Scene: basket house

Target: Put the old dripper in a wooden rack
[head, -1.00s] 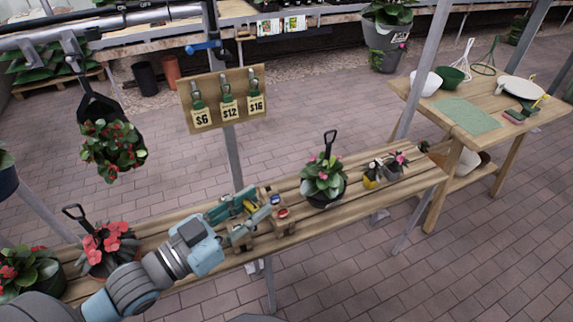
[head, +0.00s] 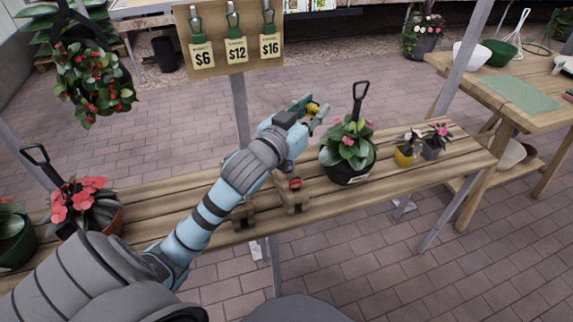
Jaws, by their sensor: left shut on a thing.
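My left gripper (head: 308,107) is shut on a small yellow thing (head: 314,107), which I take to be the old dripper; the fingers hide most of it. It is held up above the far side of the slatted bench, left of and above a potted pink-flowered plant. The wooden rack (head: 292,195) stands on the bench, below the gripper, with a red-topped thing (head: 295,183) in it. Another wooden part (head: 243,215) shows to its left, and my left arm hides the space between. My right gripper is out of view.
The slatted bench (head: 400,178) carries a pink-flowered pot (head: 348,168) with an upright black handle, close right of the rack, and a small yellow pot (head: 404,158). A price board (head: 230,60) hangs behind. A red-flowered pot (head: 110,218) stands at left.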

